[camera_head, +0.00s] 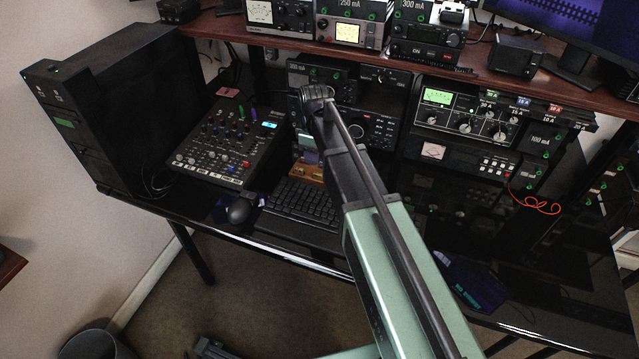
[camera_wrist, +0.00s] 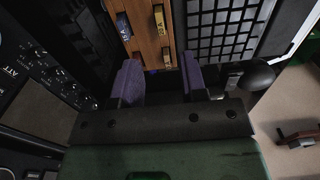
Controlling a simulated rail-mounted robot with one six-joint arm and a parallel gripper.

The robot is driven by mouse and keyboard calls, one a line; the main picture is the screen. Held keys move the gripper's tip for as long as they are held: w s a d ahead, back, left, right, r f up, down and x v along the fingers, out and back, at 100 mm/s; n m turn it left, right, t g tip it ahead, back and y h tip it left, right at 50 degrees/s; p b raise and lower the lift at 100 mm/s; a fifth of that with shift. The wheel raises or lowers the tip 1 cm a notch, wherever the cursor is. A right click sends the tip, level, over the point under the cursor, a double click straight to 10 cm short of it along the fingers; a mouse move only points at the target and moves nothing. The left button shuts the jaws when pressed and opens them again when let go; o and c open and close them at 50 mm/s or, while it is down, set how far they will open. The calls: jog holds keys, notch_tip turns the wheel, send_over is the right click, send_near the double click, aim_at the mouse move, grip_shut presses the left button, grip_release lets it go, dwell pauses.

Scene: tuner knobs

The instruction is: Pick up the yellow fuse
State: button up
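A wooden block (camera_wrist: 143,38) holding small fuses lies just past my fingertips in the wrist view. A yellow fuse (camera_wrist: 159,19) stands near its right edge, and another small yellowish piece (camera_wrist: 167,58) sits closer to my right finger. A blue fuse (camera_wrist: 124,26) is on the left side of the block. My gripper (camera_wrist: 161,76) is open, with its two purple fingers apart and nothing seen between them. In the head view the wooden block (camera_head: 307,171) shows behind the keyboard, and my arm hides most of the gripper.
A black keyboard (camera_head: 302,202) lies beside the block, with a mouse (camera_head: 238,212) to its left. A mixer (camera_head: 226,142) stands left and radio equipment (camera_head: 367,128) rises behind. A wooden shelf (camera_head: 290,42) with instruments overhangs the desk. A rack with coloured labels (camera_head: 524,101) is at right.

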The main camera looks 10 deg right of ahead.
aim_at(316, 173)
jog(key=f+b, duration=0.3)
jog(key=f, duration=0.1)
jog(key=f+b, duration=0.3)
jog(key=shift+s+d+f, duration=0.15)
jog(key=shift+s+f, duration=0.05)
jog(key=shift+f, duration=0.15)
jog(key=shift+r, duration=0.25)
jog(key=shift+p, duration=0.3)
grip_shut()
